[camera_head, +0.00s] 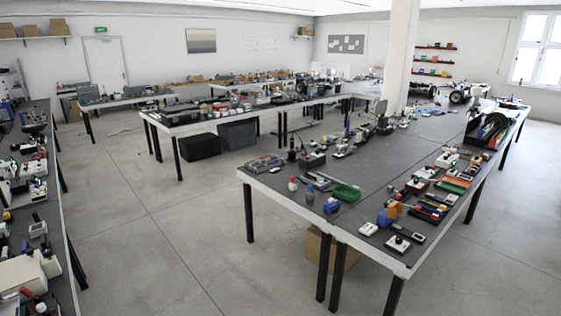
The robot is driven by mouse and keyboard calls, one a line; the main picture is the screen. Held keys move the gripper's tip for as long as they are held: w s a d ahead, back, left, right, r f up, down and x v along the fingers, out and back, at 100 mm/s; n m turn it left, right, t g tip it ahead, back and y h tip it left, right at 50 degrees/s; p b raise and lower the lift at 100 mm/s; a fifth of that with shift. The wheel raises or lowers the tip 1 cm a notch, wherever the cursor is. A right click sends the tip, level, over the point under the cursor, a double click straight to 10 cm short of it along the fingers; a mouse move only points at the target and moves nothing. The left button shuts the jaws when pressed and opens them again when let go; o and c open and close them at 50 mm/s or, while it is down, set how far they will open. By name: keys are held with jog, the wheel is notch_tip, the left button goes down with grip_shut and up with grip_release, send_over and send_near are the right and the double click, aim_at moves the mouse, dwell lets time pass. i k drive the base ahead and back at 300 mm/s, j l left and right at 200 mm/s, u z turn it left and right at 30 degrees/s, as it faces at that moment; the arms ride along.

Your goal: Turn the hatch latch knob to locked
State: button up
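I cannot pick out the hatch latch knob for certain; the small devices on the tables are too small to read. A white plate with a dark knob-like part (398,243) lies at the near corner of the right-hand table, but I cannot tell whether it is the latch or how it is turned. My gripper is not in view.
A long dark-topped table (310,222) with many small devices fills the right. Another cluttered table (52,190) runs along the left edge. Bare concrete floor (150,235) lies between them. A white pillar (401,55) rises behind. Dark bins (238,134) stand under a farther table.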

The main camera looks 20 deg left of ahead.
aim_at(47, 254)
jog(key=i+j+u, duration=0.2)
jog(key=u, duration=0.25)
jog(key=i+u, duration=0.7)
jog(key=u, duration=0.15)
jog(key=i+u, duration=0.4)
jog(key=i+l+u, duration=0.2)
jog(key=i, duration=0.25)
jog(key=i+u, duration=0.2)
jog(key=i, duration=0.3)
jog(key=i+l+u, duration=0.2)
jog(key=i, duration=0.2)
jog(key=i+l+u, duration=0.2)
jog(key=i+l, duration=0.15)
jog(key=i+l+u, duration=0.3)
jog(key=i+l, duration=0.2)
jog(key=l, duration=0.1)
